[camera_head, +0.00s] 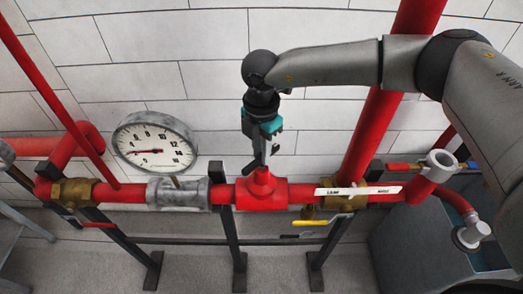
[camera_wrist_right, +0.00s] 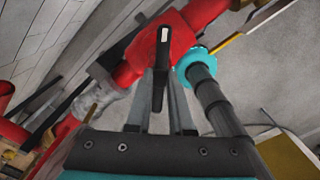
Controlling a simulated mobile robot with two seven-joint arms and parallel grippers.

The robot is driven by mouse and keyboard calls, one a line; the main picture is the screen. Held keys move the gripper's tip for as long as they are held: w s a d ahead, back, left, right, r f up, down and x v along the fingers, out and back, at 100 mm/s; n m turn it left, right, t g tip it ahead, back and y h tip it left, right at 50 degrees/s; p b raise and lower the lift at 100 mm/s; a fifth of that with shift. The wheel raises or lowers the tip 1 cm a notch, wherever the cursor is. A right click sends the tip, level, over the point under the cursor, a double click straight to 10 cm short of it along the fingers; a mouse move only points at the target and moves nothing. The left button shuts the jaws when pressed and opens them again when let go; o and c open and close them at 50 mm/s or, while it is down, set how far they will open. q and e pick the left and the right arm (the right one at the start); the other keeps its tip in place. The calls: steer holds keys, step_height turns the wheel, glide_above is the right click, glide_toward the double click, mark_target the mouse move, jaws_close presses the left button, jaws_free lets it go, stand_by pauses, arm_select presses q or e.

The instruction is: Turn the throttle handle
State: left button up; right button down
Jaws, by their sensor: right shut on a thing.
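The throttle handle (camera_wrist_right: 159,85) is a dark narrow lever with a pale mark near its far end, on the red valve body (camera_wrist_right: 165,45). In the head view that red valve body (camera_head: 262,190) sits in the horizontal red pipe. My right gripper (camera_head: 262,158) comes down from above onto the top of it. In the right wrist view the two fingers of my right gripper (camera_wrist_right: 161,105) stand on either side of the handle and are shut on it. In the head view the fingers mostly hide the handle. My left gripper is not in view.
A round pressure gauge (camera_head: 154,142) stands above the pipe at left. A yellow lever (camera_head: 310,223) and a red lever (camera_head: 99,225) hang below the pipe. A white label strip (camera_head: 357,190) lies along the pipe at right. A thick red pipe (camera_head: 373,130) rises behind my right arm.

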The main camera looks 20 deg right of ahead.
stand_by(0.4)
steer(key=n+b, duration=0.3)
steer(key=shift+f+n, duration=0.15)
steer(key=shift+n, duration=0.15)
steer(key=n+b, duration=0.2)
steer(key=n, duration=0.1)
steer(key=shift+n+b, duration=0.3)
steer(key=n+b, duration=0.2)
steer(key=n, duration=0.1)
steer(key=shift+b, duration=0.35)
steer(key=shift+n+b, duration=1.05)
steer(key=shift+n, duration=0.65)
steer(key=shift+r, duration=0.2)
steer(key=c, duration=0.8)
jaws_free()
